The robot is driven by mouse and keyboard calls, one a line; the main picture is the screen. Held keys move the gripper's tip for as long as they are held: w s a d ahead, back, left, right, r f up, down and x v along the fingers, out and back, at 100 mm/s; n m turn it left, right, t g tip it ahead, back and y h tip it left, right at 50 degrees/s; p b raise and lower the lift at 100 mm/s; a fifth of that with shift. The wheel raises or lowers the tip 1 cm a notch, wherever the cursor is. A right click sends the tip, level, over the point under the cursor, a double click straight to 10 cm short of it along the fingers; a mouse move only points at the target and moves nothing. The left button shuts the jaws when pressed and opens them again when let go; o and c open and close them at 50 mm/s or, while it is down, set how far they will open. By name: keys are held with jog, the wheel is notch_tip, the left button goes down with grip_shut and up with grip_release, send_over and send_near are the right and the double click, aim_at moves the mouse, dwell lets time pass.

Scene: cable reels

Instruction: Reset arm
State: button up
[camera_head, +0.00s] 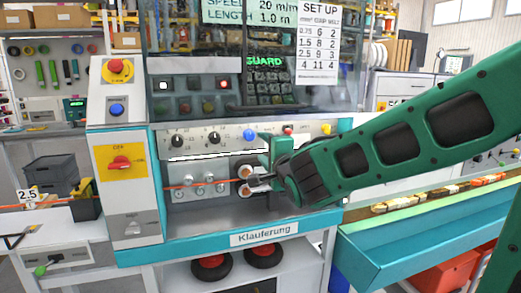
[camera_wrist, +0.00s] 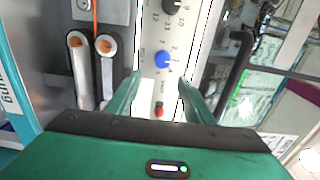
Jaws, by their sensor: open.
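My green arm reaches in from the right, and my gripper (camera_head: 257,170) is in front of the machine's control panel (camera_head: 210,138). In the wrist view my gripper (camera_wrist: 160,88) has its two green fingers apart with nothing held between them. A blue knob (camera_wrist: 162,58) and a red button (camera_wrist: 159,109) show beyond the gap between the fingers. The blue knob also shows in the head view (camera_head: 250,134). I cannot tell whether a fingertip touches the panel.
An orange cable (camera_head: 195,184) runs across the machine front past rollers (camera_wrist: 105,45). A grey cabinet with a yellow-backed red switch (camera_head: 120,162) stands at the left. A teal trough (camera_head: 400,240) lies below my arm at the right.

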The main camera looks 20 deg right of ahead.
dwell(0.3)
jog(key=s+d+f+n+g+h, duration=0.2)
jog(key=s+d+f+g, duration=0.2)
jog(key=s+d+f, duration=0.3)
jog(key=s+d+f+n+g+h, duration=0.2)
jog(key=s+d+f+g, duration=0.4)
jog(key=d, duration=0.4)
jog(key=s+f+n+g+y, duration=0.2)
jog(key=s+f+n+g, duration=0.1)
jog(key=s, duration=1)
jog(key=s+f+n+g+y, duration=0.2)
jog(key=s+f+n+g, duration=0.2)
jog(key=s, duration=0.9)
jog(key=shift+s+a+f+n+g, duration=0.2)
jog(key=shift+f+n+g, duration=0.1)
jog(key=shift+f+g, duration=0.25)
jog(key=shift+w+f, duration=0.3)
jog(key=shift+w, duration=0.35)
